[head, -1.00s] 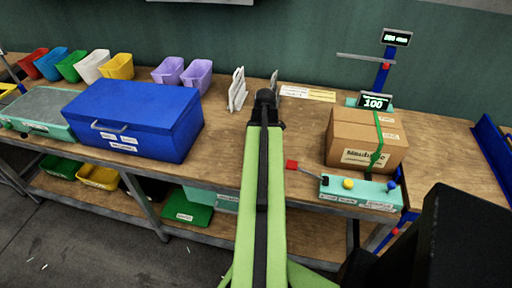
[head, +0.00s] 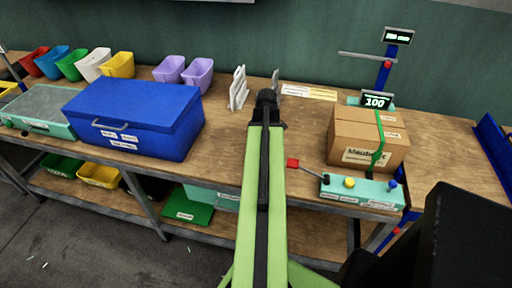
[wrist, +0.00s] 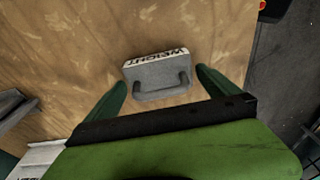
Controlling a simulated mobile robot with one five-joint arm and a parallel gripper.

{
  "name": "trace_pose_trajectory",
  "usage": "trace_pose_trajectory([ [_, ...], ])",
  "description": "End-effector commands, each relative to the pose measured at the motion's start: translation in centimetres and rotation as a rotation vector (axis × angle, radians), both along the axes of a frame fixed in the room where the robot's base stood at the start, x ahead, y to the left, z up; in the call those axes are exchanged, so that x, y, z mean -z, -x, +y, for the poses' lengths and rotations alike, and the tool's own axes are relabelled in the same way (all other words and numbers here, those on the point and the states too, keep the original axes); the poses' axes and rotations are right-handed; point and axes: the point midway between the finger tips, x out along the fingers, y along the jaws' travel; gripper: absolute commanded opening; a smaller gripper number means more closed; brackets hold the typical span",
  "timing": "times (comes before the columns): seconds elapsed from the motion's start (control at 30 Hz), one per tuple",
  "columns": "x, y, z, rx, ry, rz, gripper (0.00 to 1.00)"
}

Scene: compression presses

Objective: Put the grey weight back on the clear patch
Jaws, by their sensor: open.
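The grey weight (wrist: 158,78) lies on the wooden bench in the wrist view. It is a small block with a handle on the near side and a white lettered strip along its far edge. My gripper (wrist: 161,75) has its two green fingers spread, one on each side of the weight, with gaps between. Nothing is held. In the head view my gripper (head: 266,98) is over the back middle of the bench, and the weight is not visible there. I cannot make out which bare area is the clear patch.
A big blue box (head: 135,118) stands left on the bench. A strapped cardboard box (head: 365,137) and a teal control panel (head: 360,192) with a red-knobbed lever stand right. White upright plates (head: 238,88) are just left of my gripper. Bare wood (head: 222,135) lies left of my arm.

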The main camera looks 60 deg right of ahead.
Motion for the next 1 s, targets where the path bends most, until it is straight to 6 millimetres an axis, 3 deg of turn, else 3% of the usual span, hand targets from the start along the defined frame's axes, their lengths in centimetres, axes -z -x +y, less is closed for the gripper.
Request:
trace_pose_trajectory([
  [0.4,-9.2,1.2,-0.4,0.002,0.0,0.0,1.0],
  [0.5,-10.8,1.5,-0.4,0.001,0.0,0.0,1.0],
  [0.9,-11.2,1.7,-0.5,0.0,0.0,0.0,1.0],
  [1.0,-11.2,0.7,0.2,0.001,-0.003,0.003,1.0],
])
